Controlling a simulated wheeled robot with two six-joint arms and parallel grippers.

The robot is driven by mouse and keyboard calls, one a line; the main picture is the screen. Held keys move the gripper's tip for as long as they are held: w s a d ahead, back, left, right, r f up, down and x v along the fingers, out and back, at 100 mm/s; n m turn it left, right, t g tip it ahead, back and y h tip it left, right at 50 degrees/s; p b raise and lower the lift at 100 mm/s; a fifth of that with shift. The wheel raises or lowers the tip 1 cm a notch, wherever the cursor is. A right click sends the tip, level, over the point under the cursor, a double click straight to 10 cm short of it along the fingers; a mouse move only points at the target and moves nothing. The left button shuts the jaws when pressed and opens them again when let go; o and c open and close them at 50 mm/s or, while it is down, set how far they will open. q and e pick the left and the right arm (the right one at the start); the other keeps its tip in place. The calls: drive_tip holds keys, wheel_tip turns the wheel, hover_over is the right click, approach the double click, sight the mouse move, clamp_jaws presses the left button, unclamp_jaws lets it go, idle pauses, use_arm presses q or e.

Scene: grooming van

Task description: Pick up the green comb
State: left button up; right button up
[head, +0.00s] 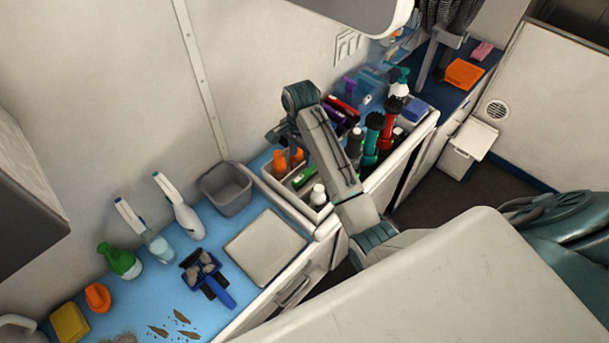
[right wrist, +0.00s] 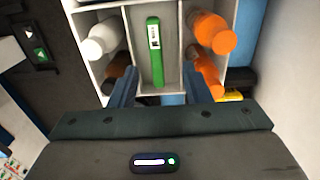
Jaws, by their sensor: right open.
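The green comb (right wrist: 156,68) is a narrow green bar with a white label, lying in the middle compartment of a white divided caddy (right wrist: 174,12) in the right wrist view. I cannot make out its teeth. In the head view the comb (head: 303,178) is a small green patch in the caddy, partly hidden by my right arm. My right gripper (right wrist: 158,90) is open, its two fingers apart on either side of the comb's near end, with nothing between them that I can see held. It also shows above the caddy in the head view (head: 279,134). My left gripper is out of view.
Orange bottles (right wrist: 212,33) stand right of the comb and a white bottle (right wrist: 103,39) left, in side compartments. A grey bin (head: 226,188), a white tray (head: 265,247) and a blue brush (head: 208,277) are on the blue counter. Green and red bottles crowd beyond the caddy.

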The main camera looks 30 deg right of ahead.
sight(303, 175)
drive_tip(key=shift+s+f+b, duration=0.25)
drive_tip(key=shift+f+b, duration=0.25)
drive_tip(key=shift+f, duration=0.35)
drive_tip(key=shift+f+p, duration=0.75)
drive_tip(key=shift+f, duration=0.15)
drive_tip(key=shift+w+f, duration=0.15)
drive_tip(key=shift+f, duration=0.2)
drive_tip(key=f+p, duration=0.3)
drive_tip(key=f, duration=0.1)
drive_tip(key=shift+s, duration=0.35)
drive_tip(key=shift+f, duration=0.35)
drive_tip(key=shift+w+f, duration=0.1)
drive_tip(key=shift+f, duration=0.05)
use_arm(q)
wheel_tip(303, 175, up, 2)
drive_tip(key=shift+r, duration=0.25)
use_arm(e)
clamp_jaws()
